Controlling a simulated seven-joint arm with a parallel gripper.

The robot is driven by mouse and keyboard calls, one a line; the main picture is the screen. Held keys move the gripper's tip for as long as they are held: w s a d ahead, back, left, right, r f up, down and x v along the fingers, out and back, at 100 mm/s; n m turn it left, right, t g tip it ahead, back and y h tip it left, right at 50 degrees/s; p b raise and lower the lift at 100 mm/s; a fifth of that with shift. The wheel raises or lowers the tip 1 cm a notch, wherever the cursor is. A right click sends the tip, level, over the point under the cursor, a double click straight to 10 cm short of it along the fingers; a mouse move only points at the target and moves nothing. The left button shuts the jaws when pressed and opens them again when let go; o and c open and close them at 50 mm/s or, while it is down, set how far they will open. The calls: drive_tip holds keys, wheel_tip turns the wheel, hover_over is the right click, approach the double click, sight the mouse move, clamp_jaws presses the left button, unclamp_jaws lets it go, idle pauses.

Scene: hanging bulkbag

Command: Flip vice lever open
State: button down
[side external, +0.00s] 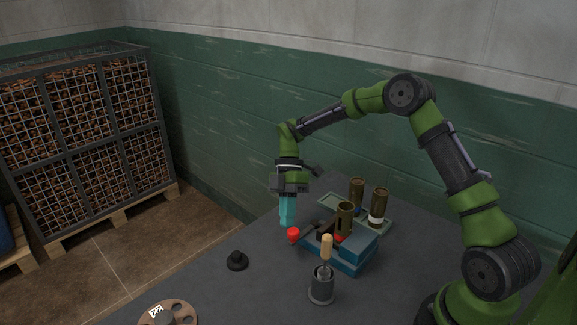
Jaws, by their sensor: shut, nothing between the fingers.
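A blue vice (352,258) stands on the dark table. Its lever has a red ball knob (293,235) that sticks out to the left of the vice, with a dark rod running back toward it. A brown-green cylinder (345,215) stands upright at the vice, though I cannot tell if it is clamped. My gripper (287,221) points down with its cyan fingers shut and empty. The fingertips are just above the red knob in the picture. I cannot tell whether they touch it.
A green tray (331,201) behind the vice has two brown-green cylinders (379,203). A wooden-handled tool stands in a grey holder (321,289) in front.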

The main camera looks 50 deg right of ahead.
drive_tip(key=shift+w+d, duration=0.1)
drive_tip(key=shift+w, duration=0.4)
drive_tip(key=w, duration=0.1)
drive_tip(key=w+d, duration=0.1)
drive_tip(key=w, duration=0.1)
drive_tip(key=shift+w+r, duration=0.1)
drive_tip(key=shift+w, duration=0.05)
drive_tip(key=v, duration=0.9)
drive_tip(key=shift+d+r, duration=0.25)
drive_tip(key=shift+r, duration=0.05)
